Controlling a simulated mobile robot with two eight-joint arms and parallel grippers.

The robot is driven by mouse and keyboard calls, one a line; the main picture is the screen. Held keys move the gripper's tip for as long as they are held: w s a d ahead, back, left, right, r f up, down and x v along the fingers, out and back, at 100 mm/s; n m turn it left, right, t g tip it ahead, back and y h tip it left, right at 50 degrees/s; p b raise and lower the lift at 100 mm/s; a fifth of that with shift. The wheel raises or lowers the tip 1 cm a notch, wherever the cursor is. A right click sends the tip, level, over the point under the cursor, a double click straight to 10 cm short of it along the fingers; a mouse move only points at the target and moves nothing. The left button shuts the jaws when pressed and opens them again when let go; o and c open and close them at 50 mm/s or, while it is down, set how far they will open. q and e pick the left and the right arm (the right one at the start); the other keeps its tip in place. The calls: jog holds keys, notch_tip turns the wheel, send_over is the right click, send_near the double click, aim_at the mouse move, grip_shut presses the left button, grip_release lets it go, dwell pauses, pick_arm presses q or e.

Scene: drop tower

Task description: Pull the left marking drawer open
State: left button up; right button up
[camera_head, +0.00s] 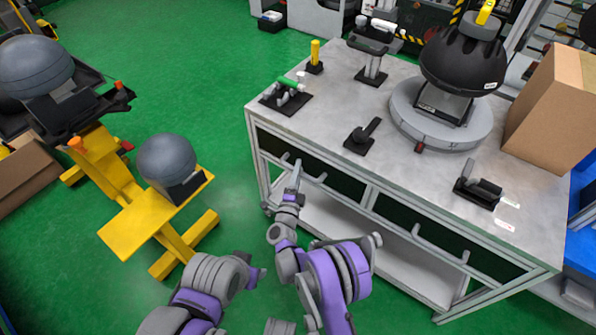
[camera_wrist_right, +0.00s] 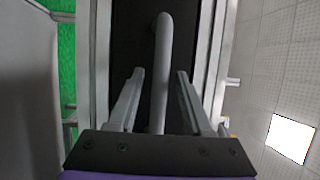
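The left marking drawer has a dark front (camera_head: 334,177) under the left part of the workbench top and looks closed. Its grey bar handle (camera_head: 306,171) stands out from the front. My right gripper (camera_head: 296,167) is at the left end of this handle. In the right wrist view the handle (camera_wrist_right: 161,75) runs between the two spread fingers of my right gripper (camera_wrist_right: 160,75), with a gap visible on each side. The dark drawer front (camera_wrist_right: 135,35) lies behind it. My left arm shows at the bottom of the head view, but I cannot make out its gripper.
The workbench (camera_head: 335,120) carries a black dome device (camera_head: 463,62), a cardboard box (camera_head: 550,110) and several small fixtures. A second drawer handle (camera_head: 440,245) is at the right. A yellow stand (camera_head: 150,225) with a grey ball (camera_head: 166,160) is at the left. Green floor lies between.

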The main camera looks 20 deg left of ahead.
grip_shut()
dwell(1.2)
